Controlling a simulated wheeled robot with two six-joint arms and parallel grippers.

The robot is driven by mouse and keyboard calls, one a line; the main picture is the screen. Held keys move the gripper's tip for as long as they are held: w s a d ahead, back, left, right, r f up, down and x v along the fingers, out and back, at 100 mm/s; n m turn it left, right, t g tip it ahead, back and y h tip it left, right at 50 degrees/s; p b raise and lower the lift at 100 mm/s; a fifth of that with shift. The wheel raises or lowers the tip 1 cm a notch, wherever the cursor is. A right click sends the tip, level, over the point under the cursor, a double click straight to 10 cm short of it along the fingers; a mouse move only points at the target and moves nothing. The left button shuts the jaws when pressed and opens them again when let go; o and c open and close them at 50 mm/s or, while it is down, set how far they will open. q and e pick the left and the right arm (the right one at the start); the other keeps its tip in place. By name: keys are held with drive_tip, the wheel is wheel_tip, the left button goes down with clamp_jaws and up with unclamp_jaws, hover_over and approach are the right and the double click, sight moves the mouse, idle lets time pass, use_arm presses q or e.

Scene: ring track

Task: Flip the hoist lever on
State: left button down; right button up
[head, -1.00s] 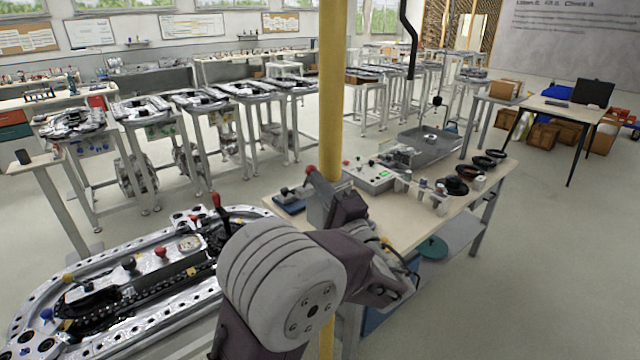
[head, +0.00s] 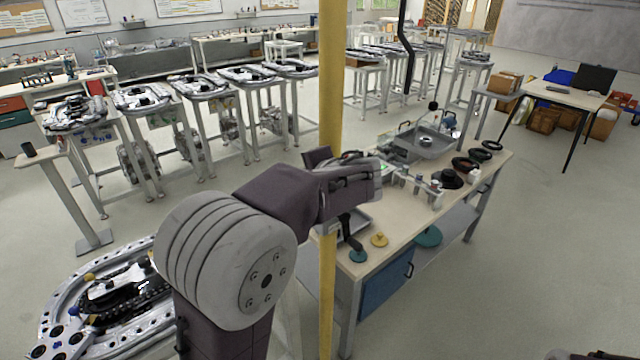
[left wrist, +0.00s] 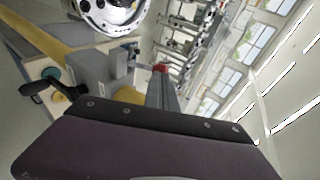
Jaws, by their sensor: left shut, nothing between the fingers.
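My left arm crosses the middle of the head view, in front of the yellow post (head: 333,90). Its gripper (head: 370,178) is shut and empty, pointing right over the near end of the workbench (head: 400,248). In the left wrist view a grey bar with a red tip (left wrist: 160,70) stands beside grey boxes (left wrist: 98,68); it may be the hoist lever, but I cannot tell surely. No such red tip shows in the head view, where my arm may hide it. A black handle (left wrist: 42,90) shows at the wrist view's left.
The ring track (head: 85,300) lies at lower left, partly behind my arm. The bench carries a grey tray (head: 430,148), a yellow disc (head: 379,240) and a teal knob (head: 358,256).

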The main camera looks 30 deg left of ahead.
use_arm(q)
drive_tip(key=shift+w+a+r+g+h+p, duration=0.2)
drive_tip(key=shift+a+g+h+p, duration=0.2)
drive_tip(key=shift+h, duration=0.2)
drive_tip(key=shift+w+a+f, duration=0.15)
drive_tip(key=shift+a, duration=0.2)
use_arm(e)
drive_tip(key=shift+r, duration=0.9)
drive_tip(key=shift+d, duration=0.1)
